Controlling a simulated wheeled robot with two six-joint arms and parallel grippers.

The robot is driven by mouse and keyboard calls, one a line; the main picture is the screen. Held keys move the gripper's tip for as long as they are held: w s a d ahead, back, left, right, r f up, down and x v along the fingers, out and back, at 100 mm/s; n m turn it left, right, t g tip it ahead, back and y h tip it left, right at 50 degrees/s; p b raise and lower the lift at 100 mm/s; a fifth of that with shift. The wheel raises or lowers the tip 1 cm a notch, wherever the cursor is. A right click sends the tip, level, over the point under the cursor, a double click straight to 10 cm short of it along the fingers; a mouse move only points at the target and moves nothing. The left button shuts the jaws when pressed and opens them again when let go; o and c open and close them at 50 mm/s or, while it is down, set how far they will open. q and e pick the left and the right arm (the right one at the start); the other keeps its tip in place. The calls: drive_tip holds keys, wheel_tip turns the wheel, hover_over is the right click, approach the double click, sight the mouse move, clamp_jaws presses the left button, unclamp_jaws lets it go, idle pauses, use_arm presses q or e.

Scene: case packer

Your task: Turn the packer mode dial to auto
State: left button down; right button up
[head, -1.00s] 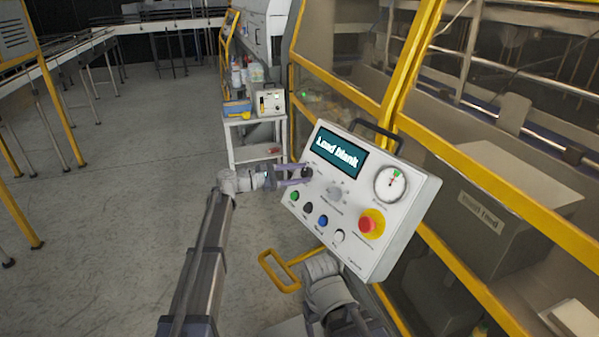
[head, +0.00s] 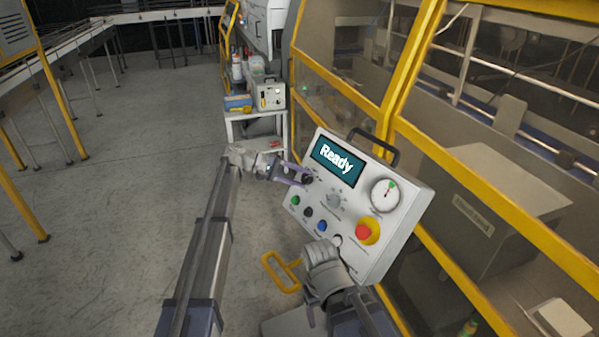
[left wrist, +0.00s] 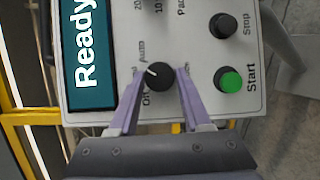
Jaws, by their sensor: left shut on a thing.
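The mode dial is a round black knob with a white pointer mark (left wrist: 159,77) on the light grey control panel (head: 378,240). In the left wrist view the mark points left and slightly up, towards the side with the "Auto" lettering; "Off" is lower left. One finger hides part of the labels. My left gripper (head: 303,177) is shut on the dial, one purple finger on each side, also in the left wrist view (left wrist: 158,78). The panel display (head: 338,161) reads "Ready". My right arm is folded below the panel; its fingertips do not show clearly.
Beside the dial are a green Start button (left wrist: 230,80) and a black Stop button (left wrist: 223,26). The panel also has a red emergency button (head: 367,231) and a gauge (head: 386,195). Yellow machine frames stand behind. The floor at left is clear.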

use_arm(q)
drive_tip(key=shift+d+r+m+y+p, duration=0.15)
drive_tip(key=shift+m+y+p, duration=0.55)
drive_tip(key=shift+m+p, duration=0.55)
drive_tip(key=shift+m, duration=0.35)
drive_tip(key=shift+c, duration=1.8)
unclamp_jaws()
drive_tip(key=p+v, duration=0.4)
drive_tip(key=v, duration=0.4)
drive_tip(key=shift+w+d, duration=0.1)
